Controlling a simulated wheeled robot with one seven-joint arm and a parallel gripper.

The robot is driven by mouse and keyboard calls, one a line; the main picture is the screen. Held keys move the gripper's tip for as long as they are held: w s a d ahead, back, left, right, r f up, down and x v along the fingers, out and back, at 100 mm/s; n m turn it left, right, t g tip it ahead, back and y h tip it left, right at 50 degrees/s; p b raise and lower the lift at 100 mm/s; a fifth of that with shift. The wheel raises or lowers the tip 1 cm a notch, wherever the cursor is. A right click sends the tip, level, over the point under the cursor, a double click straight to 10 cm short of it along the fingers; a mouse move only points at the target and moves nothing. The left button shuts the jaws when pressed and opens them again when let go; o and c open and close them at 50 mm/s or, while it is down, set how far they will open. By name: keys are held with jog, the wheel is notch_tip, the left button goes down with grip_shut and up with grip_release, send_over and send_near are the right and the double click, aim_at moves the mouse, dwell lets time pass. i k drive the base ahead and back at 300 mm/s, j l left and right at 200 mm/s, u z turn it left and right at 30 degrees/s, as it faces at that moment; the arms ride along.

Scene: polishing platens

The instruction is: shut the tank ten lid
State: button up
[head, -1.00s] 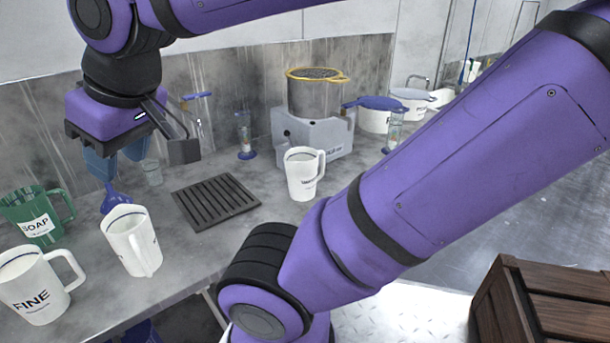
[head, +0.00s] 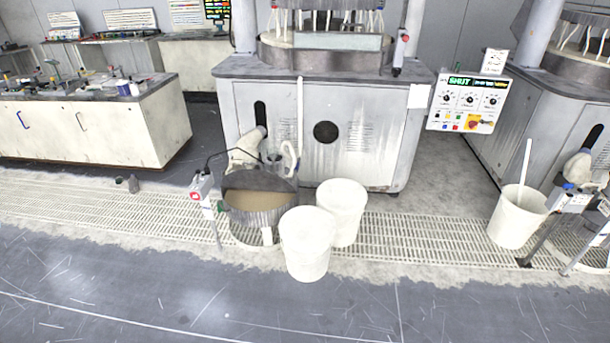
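A round grey tank (head: 262,217) stands on the floor grating in front of the middle polishing machine. Its top is at least partly open, and murky tan liquid (head: 255,201) shows inside. A dark grey plate, perhaps its lid (head: 250,180), covers or stands at the back of the tank's mouth; I cannot tell if it is raised or lying flat. No tank number is readable. Another tank-like unit (head: 590,205) is cut off at the right edge. My gripper is not in view now.
Two white buckets (head: 306,245) (head: 343,208) stand close at the tank's right front. A post with a small box (head: 201,188) stands at its left. A panel reading SHUT (head: 468,101) hangs at right. A white bucket with a stick (head: 518,214) stands on the grating. The front floor is clear.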

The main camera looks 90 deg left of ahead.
aim_at(249, 179)
jog(key=u, duration=3.35)
jog(key=i+j, duration=0.25)
jog(key=i, duration=0.3)
jog(key=i+j, duration=0.2)
jog(key=i, duration=0.3)
jog(key=i+j, duration=0.25)
jog(key=i, duration=0.3)
jog(key=i+j, duration=0.2)
jog(key=i, duration=0.3)
jog(key=i+j, duration=0.25)
jog(key=i, duration=0.3)
jog(key=i+j, duration=0.2)
jog(key=i, duration=0.3)
jog(key=i+j, duration=0.25)
jog(key=i, duration=0.3)
